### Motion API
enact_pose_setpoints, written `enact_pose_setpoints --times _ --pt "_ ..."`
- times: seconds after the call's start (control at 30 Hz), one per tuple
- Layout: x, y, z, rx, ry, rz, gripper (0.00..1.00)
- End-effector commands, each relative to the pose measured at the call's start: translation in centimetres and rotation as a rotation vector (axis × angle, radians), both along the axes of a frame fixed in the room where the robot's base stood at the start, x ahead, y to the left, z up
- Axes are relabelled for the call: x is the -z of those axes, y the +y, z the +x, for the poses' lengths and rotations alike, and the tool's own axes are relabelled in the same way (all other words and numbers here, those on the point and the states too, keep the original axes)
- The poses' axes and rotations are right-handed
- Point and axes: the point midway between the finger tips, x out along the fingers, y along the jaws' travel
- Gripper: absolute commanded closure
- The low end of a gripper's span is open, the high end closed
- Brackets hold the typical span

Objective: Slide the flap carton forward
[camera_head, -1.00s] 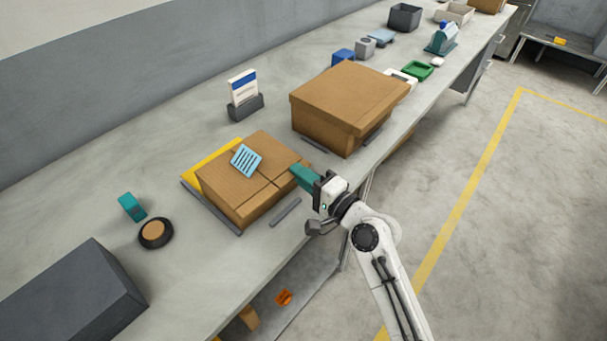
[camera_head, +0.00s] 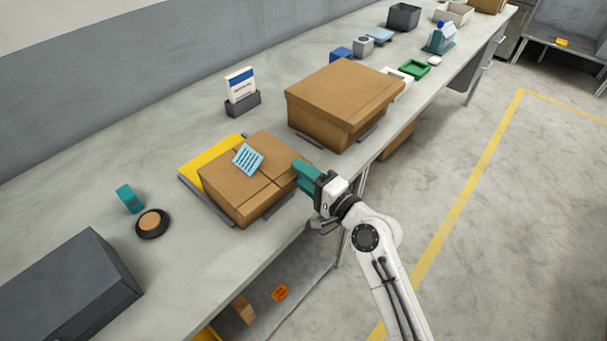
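The flap carton (camera_head: 238,193) is a brown cardboard box with seams across its top and a light blue striped label (camera_head: 248,159). It sits on the bench (camera_head: 110,170), partly over a yellow mat (camera_head: 207,161) with grey edge strips. The mat shows along its back left side, and a front strip shows by its lower right side. My gripper (camera_head: 302,173), with teal fingers, is at the carton's right end and overlaps its corner in the picture. It looks close to or touching the carton; contact is unclear. The finger gap is hidden.
A larger lidded brown box (camera_head: 344,100) stands just right of the carton. A grey holder with a white and blue pack (camera_head: 241,91) stands behind. A teal block (camera_head: 130,198), a round black item (camera_head: 152,223) and a dark grey box (camera_head: 70,289) are left. The bench's front edge is close.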

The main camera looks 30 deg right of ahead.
Motion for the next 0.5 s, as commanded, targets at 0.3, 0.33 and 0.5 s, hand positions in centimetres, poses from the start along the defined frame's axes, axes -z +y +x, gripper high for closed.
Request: enact_pose_setpoints --times 0.3,0.33,0.5 --pt "0.1 -0.2 -0.6 0.000 -0.001 0.000 0.62" --pt "0.1 -0.2 -0.9 0.001 -0.001 0.000 0.62" --pt "0.3 -1.0 -3.7 0.003 0.001 0.000 0.62"
